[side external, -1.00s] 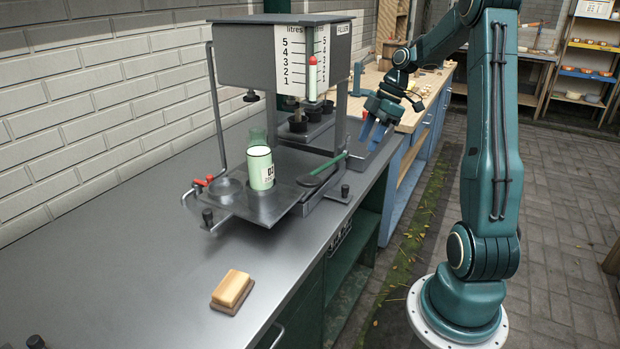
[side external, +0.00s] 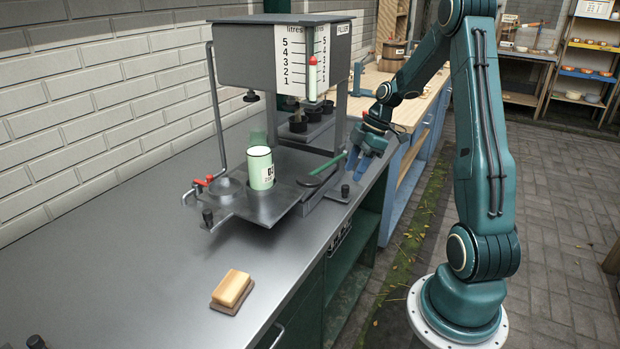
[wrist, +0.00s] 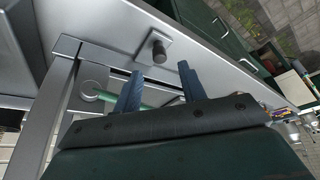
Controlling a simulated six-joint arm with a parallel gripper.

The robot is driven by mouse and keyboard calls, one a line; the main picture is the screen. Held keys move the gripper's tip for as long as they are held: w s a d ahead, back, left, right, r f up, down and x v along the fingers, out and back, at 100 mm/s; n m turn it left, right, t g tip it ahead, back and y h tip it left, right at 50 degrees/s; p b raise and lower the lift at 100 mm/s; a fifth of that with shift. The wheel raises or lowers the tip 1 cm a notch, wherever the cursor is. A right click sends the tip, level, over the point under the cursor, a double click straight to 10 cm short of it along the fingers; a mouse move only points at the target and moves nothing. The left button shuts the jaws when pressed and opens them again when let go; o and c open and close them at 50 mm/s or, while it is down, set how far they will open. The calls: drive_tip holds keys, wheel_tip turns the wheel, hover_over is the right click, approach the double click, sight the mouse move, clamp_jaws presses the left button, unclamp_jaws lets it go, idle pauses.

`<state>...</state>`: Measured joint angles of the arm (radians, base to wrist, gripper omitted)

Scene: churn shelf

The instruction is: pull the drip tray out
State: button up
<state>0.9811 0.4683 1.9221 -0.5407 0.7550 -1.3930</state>
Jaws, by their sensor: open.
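The grey metal tray (side external: 272,208) lies flat at the foot of the filler (side external: 300,55), on the counter. A pale green can (side external: 261,168) stands on it. A lever with a green handle (side external: 328,169) lies across its right side; the green rod also shows in the wrist view (wrist: 152,103). My gripper (side external: 355,172) is open and empty beside the filler's right side, low over the counter edge, close to the lever's end. In the wrist view its two blue fingers (wrist: 160,88) point toward a dark knob (wrist: 159,49). I cannot tell if they touch anything.
A sponge-like block (side external: 231,289) lies at the front of the counter (side external: 150,240). A red-tipped valve (side external: 203,182) and a bent bar sit at the tray's left. The filler's uprights stand close to my gripper.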

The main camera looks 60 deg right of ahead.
sight(346, 186)
drive_tip(key=shift+x, duration=2.5)
clamp_jaws()
